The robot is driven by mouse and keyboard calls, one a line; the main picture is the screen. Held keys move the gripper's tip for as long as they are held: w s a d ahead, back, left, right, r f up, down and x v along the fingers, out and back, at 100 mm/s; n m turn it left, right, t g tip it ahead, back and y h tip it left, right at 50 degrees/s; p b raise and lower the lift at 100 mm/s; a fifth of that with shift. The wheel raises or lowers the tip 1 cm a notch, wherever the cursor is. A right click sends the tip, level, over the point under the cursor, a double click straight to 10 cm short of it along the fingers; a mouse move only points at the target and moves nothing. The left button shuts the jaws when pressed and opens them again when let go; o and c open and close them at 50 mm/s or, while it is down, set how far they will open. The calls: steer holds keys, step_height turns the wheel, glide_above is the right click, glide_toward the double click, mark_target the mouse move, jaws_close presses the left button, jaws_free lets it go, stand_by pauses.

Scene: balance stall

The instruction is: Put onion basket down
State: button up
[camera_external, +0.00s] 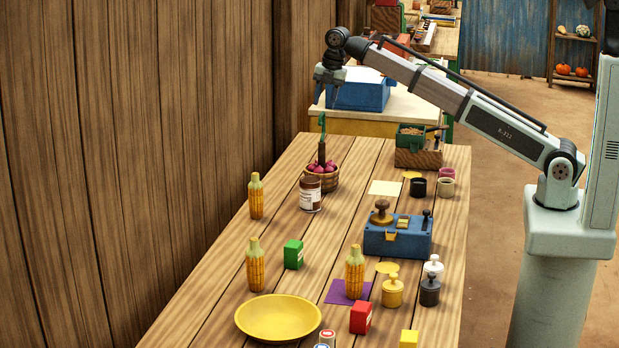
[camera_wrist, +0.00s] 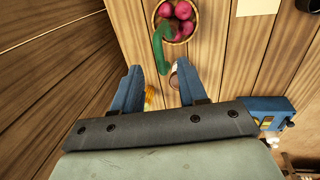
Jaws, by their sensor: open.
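The onion basket (camera_external: 322,178) is a small round wooden basket of red onions with a tall green handle. It sits upright near the far left part of the table, and shows at the top of the wrist view (camera_wrist: 186,37). My gripper (camera_external: 329,92) is above the basket, its fingers pointing down. In the wrist view my gripper (camera_wrist: 159,70) is open, with its two blue fingers apart and nothing held between them. The top of the green handle lies just beyond the fingertips and looks clear of them.
A brown jar (camera_external: 310,194) stands close in front of the basket. A corncob (camera_external: 256,196) stands to its left, near the wooden wall. A pale yellow square (camera_external: 385,188) lies to its right. A blue scale box (camera_external: 397,238) and a yellow dish (camera_external: 278,318) are nearer.

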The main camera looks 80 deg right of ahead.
steer(key=shift+s+r, duration=0.25)
steer(key=shift+r, duration=0.95)
steer(key=shift+s+r, duration=0.25)
steer(key=shift+r, duration=0.95)
